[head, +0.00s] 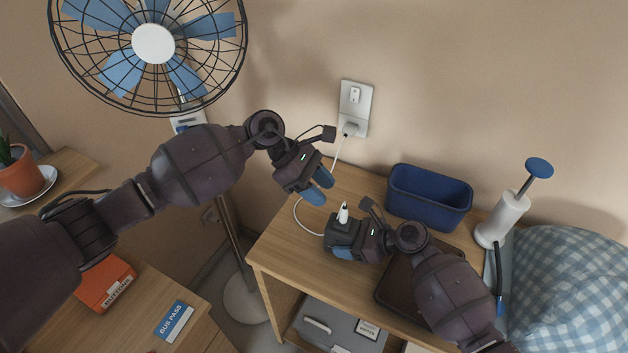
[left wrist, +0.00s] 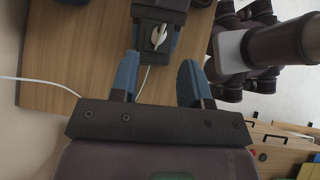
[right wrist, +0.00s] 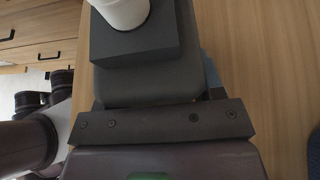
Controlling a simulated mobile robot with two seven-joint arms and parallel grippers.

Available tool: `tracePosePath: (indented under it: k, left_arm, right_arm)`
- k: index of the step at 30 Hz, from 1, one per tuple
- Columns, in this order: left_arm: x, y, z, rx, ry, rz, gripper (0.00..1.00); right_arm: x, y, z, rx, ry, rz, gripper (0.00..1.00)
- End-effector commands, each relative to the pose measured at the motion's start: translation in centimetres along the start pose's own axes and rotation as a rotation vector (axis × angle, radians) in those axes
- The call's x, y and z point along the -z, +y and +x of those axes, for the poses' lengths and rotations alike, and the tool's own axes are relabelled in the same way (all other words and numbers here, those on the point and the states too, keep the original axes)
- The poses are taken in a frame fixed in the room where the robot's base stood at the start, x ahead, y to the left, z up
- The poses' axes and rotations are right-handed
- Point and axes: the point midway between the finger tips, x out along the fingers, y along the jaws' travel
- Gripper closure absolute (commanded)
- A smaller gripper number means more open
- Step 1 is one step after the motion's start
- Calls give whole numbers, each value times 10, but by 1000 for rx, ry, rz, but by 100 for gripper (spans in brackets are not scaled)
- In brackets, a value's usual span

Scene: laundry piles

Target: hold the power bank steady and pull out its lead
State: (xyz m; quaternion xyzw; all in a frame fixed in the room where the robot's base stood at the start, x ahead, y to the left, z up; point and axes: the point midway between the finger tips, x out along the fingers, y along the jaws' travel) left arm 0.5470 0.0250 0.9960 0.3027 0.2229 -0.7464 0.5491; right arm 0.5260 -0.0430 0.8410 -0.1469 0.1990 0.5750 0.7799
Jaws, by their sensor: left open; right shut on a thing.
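The dark power bank (head: 341,224) stands on the wooden side table, with a white plug (head: 343,212) standing up from its top. My right gripper (head: 344,248) is shut on the power bank; in the right wrist view the dark body (right wrist: 145,80) fills the space between the jaws, and the plug's white end (right wrist: 122,12) shows above. My left gripper (head: 321,189) is open and empty, above and a little left of the plug. In the left wrist view the plug (left wrist: 158,36) lies beyond the fingertips, apart from them. The white lead (head: 298,209) loops over the table's left edge; its join to the plug is unclear.
A wall outlet (head: 355,104) holds a charger with the white lead hanging from it. A blue bin (head: 428,196) and a dark tray (head: 392,287) stand on the table (head: 283,245). A white dispenser with a blue top (head: 502,219) stands at the right. A fan (head: 153,44) is at upper left.

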Motion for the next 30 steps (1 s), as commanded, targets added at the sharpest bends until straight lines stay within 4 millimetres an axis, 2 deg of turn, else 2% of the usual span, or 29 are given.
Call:
tracePosePath:
  k: [18,30]
  left_arm:
    - [0,0,50,0,0,-2,57]
    - [0,0,66,-1,0,0,57]
  right_arm:
    - [1,0,0,-1,1,0,52]
    - [1,0,0,-1,1,0,52]
